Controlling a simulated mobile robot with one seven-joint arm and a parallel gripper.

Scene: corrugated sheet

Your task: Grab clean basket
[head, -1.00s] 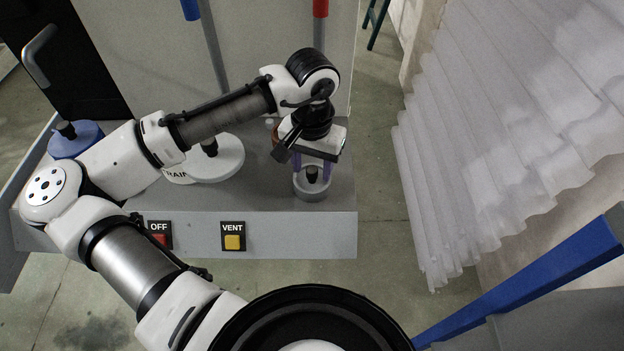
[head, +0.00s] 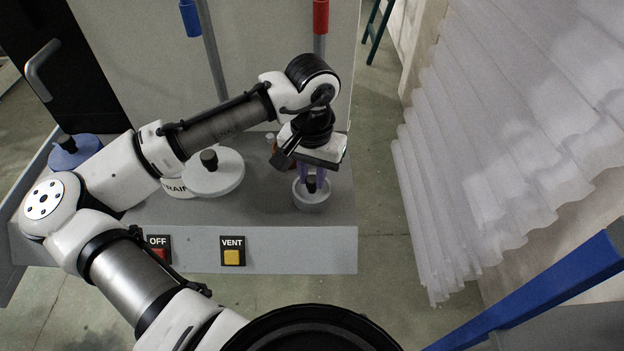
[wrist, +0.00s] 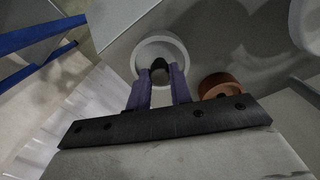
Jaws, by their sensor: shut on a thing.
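A small round grey basket (head: 311,200) with a black knob (head: 311,184) stands at the right end of the grey bench top. My gripper (head: 311,178) points down over it, and its purple fingers are shut on the knob. In the wrist view the dark knob (wrist: 159,66) is between the fingertips, in the middle of the pale round basket (wrist: 177,46). The basket appears to rest on the bench top. I see no marking that says whether it is clean.
A white round lid with a black knob (head: 218,181) and a blue lid (head: 72,153) are to the left on the bench (head: 290,225). A small orange-brown object (wrist: 222,85) is close beside my gripper. OFF and VENT buttons are on the front. Corrugated sheets (head: 500,140) hang at right.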

